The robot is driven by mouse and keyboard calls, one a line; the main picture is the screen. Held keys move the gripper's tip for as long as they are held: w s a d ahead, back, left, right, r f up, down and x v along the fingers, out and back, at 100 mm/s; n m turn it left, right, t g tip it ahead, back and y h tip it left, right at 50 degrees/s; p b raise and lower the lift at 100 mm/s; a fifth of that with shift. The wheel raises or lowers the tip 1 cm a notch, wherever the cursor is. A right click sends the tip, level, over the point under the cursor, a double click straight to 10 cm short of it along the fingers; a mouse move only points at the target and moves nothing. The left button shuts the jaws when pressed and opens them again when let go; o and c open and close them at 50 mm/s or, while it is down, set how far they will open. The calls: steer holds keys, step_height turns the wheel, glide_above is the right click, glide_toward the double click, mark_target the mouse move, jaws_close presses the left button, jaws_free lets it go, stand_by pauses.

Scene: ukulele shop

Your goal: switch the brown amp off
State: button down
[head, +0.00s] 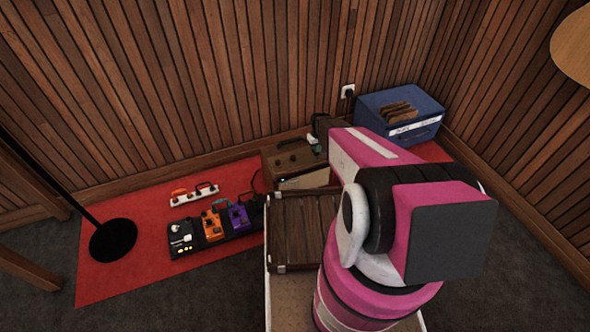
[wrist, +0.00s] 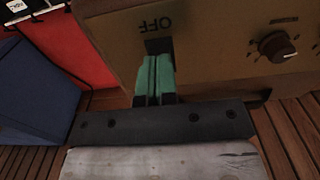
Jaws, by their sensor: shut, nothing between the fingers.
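The brown amp (head: 284,160) stands on the red mat by the wall, with my arm covering its right side. In the wrist view, its brown panel (wrist: 215,62) fills the upper part, with the word OFF upside down. A dark switch slot (wrist: 158,46) lies just below that word in the picture. My gripper (wrist: 154,62) is shut and empty, its teal fingertips at this slot. The fingertips hide most of the slot, so the switch's position and any contact are unclear.
A knob (wrist: 277,46) sits on the panel, right of the slot. A blue box (head: 398,115) stands right of the amp. A brown slatted case (head: 302,228) is in front of it. Several pedals (head: 211,222) lie left on the red mat (head: 118,271). The slatted wall is close behind.

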steer(key=shift+f, duration=0.6)
stand_by(0.4)
steer(key=shift+r, duration=0.15)
steer(key=shift+r, duration=3.35)
steer(key=s+r+m, duration=0.3)
steer(key=s+r, duration=1.8)
steer(key=r, duration=0.2)
steer(key=shift+s+m, duration=0.15)
steer(key=shift+m, duration=0.15)
steer(key=shift+f, duration=0.1)
